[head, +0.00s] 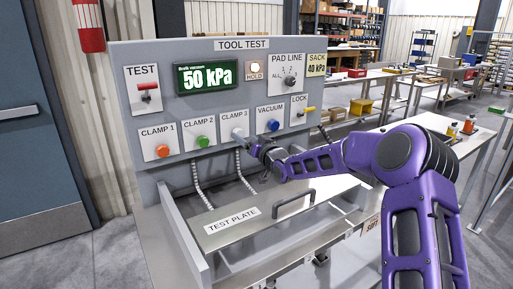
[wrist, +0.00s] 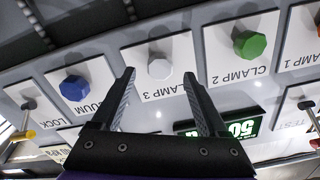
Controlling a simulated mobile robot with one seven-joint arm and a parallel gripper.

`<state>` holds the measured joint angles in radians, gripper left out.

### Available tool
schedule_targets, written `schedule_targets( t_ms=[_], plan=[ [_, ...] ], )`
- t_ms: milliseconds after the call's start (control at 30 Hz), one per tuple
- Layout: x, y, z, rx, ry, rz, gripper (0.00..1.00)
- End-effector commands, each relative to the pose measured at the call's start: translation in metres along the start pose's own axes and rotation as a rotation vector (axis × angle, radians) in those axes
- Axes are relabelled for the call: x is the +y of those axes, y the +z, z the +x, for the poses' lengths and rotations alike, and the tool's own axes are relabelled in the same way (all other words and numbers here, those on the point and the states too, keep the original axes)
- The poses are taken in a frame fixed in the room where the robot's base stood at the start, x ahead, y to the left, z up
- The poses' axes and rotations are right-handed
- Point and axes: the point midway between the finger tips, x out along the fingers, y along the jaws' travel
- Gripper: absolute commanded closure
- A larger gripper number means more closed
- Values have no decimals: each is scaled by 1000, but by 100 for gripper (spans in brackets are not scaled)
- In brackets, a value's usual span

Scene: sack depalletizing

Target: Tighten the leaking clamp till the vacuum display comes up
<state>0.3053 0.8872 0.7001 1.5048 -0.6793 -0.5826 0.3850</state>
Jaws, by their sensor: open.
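The TOOL TEST panel (head: 150,60) carries a green vacuum display (head: 205,77) reading 50 kPa. Along its lower row are an orange CLAMP 1 knob (head: 163,151), a green CLAMP 2 knob (head: 203,141), a whitish CLAMP 3 knob (head: 238,133) and a blue VACUUM knob (head: 274,123). My gripper (head: 258,148) is just in front of CLAMP 3. In the wrist view, which is upside down, my open gripper (wrist: 159,76) has a fingertip on either side of the white CLAMP 3 knob (wrist: 159,66), with visible gaps. I cannot tell how deep the fingers reach.
A TEST PLATE (head: 240,222) with a handle lies below the panel. Grey hoses (head: 201,186) run down behind it. A LOCK lever (head: 306,111), a TEST lever (head: 147,93) and a PAD LINE selector (head: 290,81) sit nearby. A SACK card (head: 316,64) reads 40 kPa.

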Motion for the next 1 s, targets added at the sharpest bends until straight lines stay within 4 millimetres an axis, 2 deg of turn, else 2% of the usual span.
schedule_targets(
  t_ms=[33,200,400,600,1000],
  plan=[
    [1,0,-11,-2,3,-1,23],
    [1,0,-44,-2,2,-2,23],
    [0,0,-71,-1,1,-1,23],
    [0,0,-81,0,0,0,23],
    [0,-3,-83,-15,14,-31,23]
  ],
)
